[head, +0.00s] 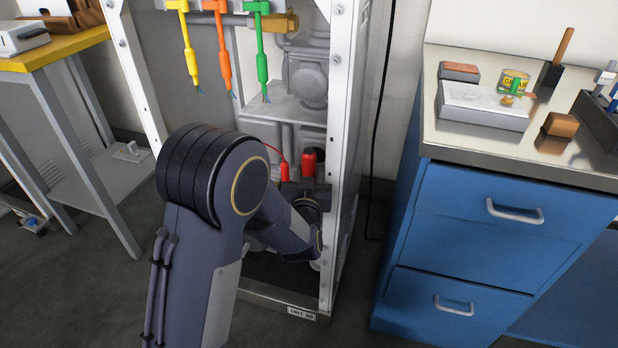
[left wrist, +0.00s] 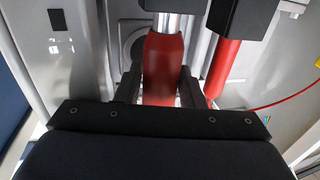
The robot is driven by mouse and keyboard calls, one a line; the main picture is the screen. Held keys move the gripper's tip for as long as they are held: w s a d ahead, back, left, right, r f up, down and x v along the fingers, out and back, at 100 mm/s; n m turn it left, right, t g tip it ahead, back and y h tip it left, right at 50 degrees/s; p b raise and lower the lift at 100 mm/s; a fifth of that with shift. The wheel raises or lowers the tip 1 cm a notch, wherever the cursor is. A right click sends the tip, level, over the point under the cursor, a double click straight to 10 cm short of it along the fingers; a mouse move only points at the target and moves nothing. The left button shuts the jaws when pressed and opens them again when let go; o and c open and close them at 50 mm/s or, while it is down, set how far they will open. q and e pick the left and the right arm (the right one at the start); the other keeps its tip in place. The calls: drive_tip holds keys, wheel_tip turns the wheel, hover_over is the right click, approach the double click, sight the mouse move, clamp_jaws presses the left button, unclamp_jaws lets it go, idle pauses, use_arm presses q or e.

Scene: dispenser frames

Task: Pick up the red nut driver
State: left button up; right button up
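The red nut driver (left wrist: 163,68) fills the space between the two fingers of my left gripper (left wrist: 161,84) in the left wrist view. Its metal shank shows at the top of that view, beside a dark block. The fingers lie along both sides of the red handle with no clear gap. In the head view the red handle (head: 308,160) stands upright inside the open cabinet. My right gripper is in neither view.
A red plug (head: 284,172) with a red cable is close beside the driver; it also shows in the left wrist view (left wrist: 222,68). The cabinet's white post (head: 341,120) stands just right. A blue drawer cabinet (head: 480,230) stands right.

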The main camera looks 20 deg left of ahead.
use_arm(q)
clamp_jaws()
drive_tip(key=shift+r, duration=0.1)
